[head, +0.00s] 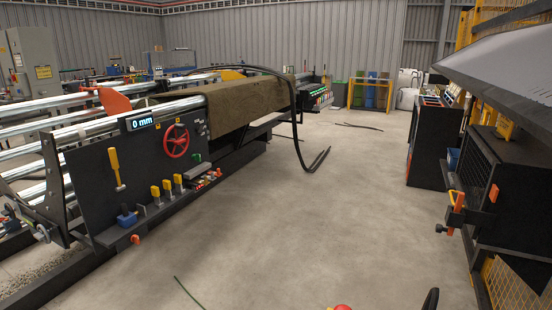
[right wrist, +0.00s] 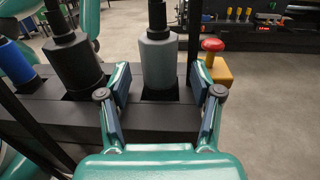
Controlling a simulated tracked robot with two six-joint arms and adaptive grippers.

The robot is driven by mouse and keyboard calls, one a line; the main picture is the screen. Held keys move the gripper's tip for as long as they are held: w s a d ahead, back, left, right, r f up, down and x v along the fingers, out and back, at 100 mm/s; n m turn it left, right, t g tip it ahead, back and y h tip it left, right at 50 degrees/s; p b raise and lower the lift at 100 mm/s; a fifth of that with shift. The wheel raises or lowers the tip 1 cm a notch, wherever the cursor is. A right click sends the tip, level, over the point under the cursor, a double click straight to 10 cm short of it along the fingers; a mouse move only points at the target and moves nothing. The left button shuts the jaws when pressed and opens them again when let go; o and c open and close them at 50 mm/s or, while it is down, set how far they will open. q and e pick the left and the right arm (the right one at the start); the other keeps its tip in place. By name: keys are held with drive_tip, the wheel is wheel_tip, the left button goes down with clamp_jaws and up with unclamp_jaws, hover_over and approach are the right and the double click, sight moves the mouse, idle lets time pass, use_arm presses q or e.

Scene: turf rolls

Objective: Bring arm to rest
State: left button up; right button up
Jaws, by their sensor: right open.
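My right gripper (right wrist: 160,88) is open in the right wrist view. Its two fingers stand either side of a grey cylindrical tool (right wrist: 158,62) with a black top. The tool sits upright in a slot of a black holder (right wrist: 165,122). I cannot tell whether the fingers touch it. A black cylindrical tool (right wrist: 75,62) stands in the holder to the left, and a blue one (right wrist: 14,60) further left. Neither gripper shows in the head view, and the left gripper is in no frame.
A red mushroom button on a yellow box (right wrist: 218,70) is close to the right finger. In the head view, a black machine (head: 95,185) with a turf roll (head: 250,105) stands left. Dark cabinets (head: 505,190) stand right. The concrete floor between is mostly clear.

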drive_tip(key=v, duration=1.2)
drive_tip(key=x, duration=1.2)
drive_tip(key=shift+a+f, duration=0.15)
drive_tip(key=shift+a, duration=0.15)
wheel_tip(320, 180, up, 5)
drive_tip(key=p, duration=0.3)
drive_tip(key=shift+f, duration=0.1)
drive_tip(key=shift+f+b, duration=0.2)
drive_tip(key=shift+b, duration=0.2)
drive_tip(key=shift+w, duration=0.1)
drive_tip(key=shift+d, duration=0.1)
drive_tip(key=shift+r, duration=0.1)
drive_tip(key=shift+d, duration=0.1)
